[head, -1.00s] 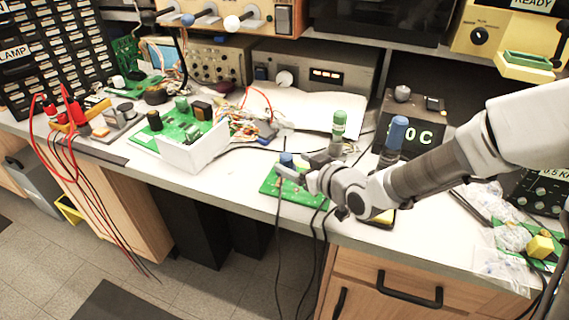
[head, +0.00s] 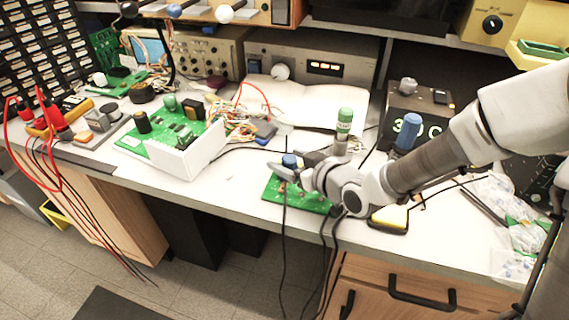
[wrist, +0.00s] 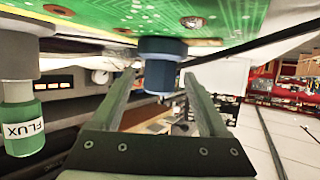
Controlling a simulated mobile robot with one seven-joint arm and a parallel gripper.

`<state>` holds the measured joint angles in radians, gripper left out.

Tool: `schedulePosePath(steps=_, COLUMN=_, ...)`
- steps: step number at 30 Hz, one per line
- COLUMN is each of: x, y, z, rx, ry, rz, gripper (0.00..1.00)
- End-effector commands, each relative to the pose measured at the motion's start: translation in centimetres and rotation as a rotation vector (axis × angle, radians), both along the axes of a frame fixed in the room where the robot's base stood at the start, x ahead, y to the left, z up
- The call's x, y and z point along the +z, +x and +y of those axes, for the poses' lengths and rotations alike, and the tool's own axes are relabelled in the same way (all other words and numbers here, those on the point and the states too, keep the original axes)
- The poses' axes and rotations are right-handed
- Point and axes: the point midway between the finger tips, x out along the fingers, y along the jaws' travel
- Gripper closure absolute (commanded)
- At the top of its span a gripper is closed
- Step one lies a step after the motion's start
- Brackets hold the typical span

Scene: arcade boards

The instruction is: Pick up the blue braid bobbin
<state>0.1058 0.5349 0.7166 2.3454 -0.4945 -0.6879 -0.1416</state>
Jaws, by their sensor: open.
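The blue braid bobbin (head: 289,159) stands on a green circuit board (head: 278,194) near the front of the bench. In the wrist view, which shows the scene upside down, the blue bobbin (wrist: 162,68) has a wide flange against the board (wrist: 110,12). My gripper (head: 287,168) is open at the bobbin, low over the board. In the wrist view its two fingers (wrist: 160,82) are apart, with the bobbin between their tips and a visible gap on the left. Whether either finger touches it I cannot tell.
A green-topped flux bottle (head: 343,125) stands just behind my gripper. A blue-topped cylinder (head: 407,131) stands behind my arm. A yellow sponge tray (head: 389,218) lies under the arm. A white box with a circuit board (head: 196,152) is at left. Dark cables hang over the front edge.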

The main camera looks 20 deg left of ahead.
Motion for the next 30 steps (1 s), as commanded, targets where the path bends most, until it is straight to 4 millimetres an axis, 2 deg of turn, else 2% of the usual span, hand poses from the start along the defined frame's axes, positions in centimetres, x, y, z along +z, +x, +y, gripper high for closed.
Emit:
schedulePosePath(steps=7, x=-0.03, y=-0.01, z=-0.04, rx=0.0, ry=0.0, rz=0.0, gripper=0.22)
schedulePosePath(steps=8, x=-0.03, y=-0.01, z=-0.04, rx=0.0, ry=0.0, rz=0.0, gripper=0.26)
schedulePosePath(steps=20, x=-0.02, y=-0.01, z=-0.03, rx=0.0, ry=0.0, rz=0.0, gripper=0.98)
schedulePosePath(steps=30, x=0.12, y=0.01, z=-0.02, rx=-0.001, ry=0.0, rz=-0.002, gripper=1.0)
